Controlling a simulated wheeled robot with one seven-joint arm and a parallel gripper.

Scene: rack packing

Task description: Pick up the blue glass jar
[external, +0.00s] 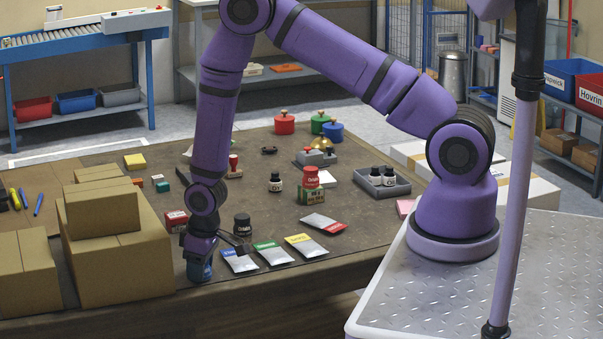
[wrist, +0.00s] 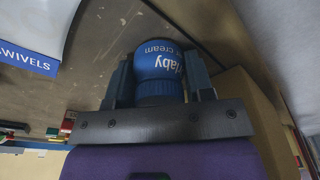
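A blue jar with white lettering (wrist: 158,62) and a ribbed blue lid sits between the two fingers of my gripper (wrist: 157,78) in the wrist view. The fingers lie along both sides of the jar and appear to touch it. In the external view my gripper (external: 201,248) points down near the front edge of the table, around the blue jar (external: 199,270). The gripper covers the upper part of the jar there. I cannot tell whether the jar's base rests on the table.
Cardboard boxes (external: 120,255) stand close left of my gripper. A dark jar (external: 242,225) and several pouches (external: 272,253) lie to its right. A small red box (external: 176,221) stands behind it. The table's front edge (external: 225,293) is close by.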

